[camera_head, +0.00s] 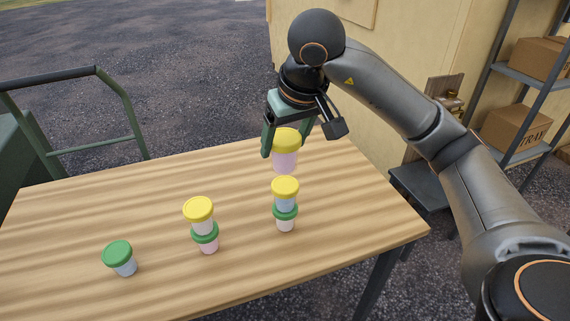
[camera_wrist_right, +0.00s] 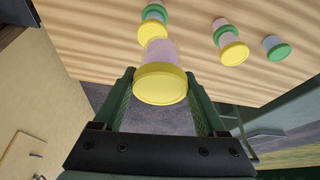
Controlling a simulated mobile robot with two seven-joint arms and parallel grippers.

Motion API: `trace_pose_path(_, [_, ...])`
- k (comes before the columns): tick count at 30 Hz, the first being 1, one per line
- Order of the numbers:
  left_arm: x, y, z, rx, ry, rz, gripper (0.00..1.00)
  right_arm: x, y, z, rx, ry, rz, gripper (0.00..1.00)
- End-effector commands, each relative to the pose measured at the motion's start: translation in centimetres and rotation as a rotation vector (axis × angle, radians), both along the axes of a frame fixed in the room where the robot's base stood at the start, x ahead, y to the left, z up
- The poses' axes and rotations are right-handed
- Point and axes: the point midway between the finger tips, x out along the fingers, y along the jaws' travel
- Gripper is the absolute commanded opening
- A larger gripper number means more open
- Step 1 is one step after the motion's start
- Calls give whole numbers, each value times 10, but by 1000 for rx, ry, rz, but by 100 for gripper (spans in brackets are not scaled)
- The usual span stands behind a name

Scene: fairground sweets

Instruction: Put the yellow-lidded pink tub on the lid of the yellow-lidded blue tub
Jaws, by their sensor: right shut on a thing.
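The yellow-lidded pink tub (camera_head: 285,160) is upright between the fingers of my right gripper (camera_head: 287,147), which is shut on it. In the wrist view its yellow lid (camera_wrist_right: 160,84) faces the camera between both fingers (camera_wrist_right: 160,90). The yellow-lidded blue tub (camera_head: 285,203) stands upright on a green-lidded pale tub (camera_head: 286,225). The held tub appears just above or behind the blue tub's yellow lid (camera_head: 285,185); I cannot tell if they touch. The blue tub's lid also shows in the wrist view (camera_wrist_right: 152,29). My left gripper is out of view.
On the wooden table (camera_head: 80,220), a yellow-lidded whitish tub (camera_head: 203,227) stands on a green-lidded pink tub (camera_head: 209,246). A green-lidded bluish tub (camera_head: 124,268) stands alone at left. The table is clear between them. Shelves with boxes (camera_head: 512,129) stand beyond it at right.

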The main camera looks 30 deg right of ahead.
Motion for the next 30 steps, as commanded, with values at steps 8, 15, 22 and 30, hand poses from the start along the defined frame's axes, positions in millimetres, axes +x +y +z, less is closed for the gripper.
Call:
trace_pose_path(8, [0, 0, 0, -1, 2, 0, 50, 23, -16, -34, -1, 0, -1, 19])
trace_pose_path(15, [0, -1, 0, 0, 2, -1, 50, 30, -22, -62, -1, 3, 1, 19])
trace_pose_path(22, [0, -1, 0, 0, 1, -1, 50, 31, -22, -76, -1, -3, 1, 19])
trace_pose_path(30, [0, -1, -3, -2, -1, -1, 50, 31, -22, -79, -2, -3, 1, 19])
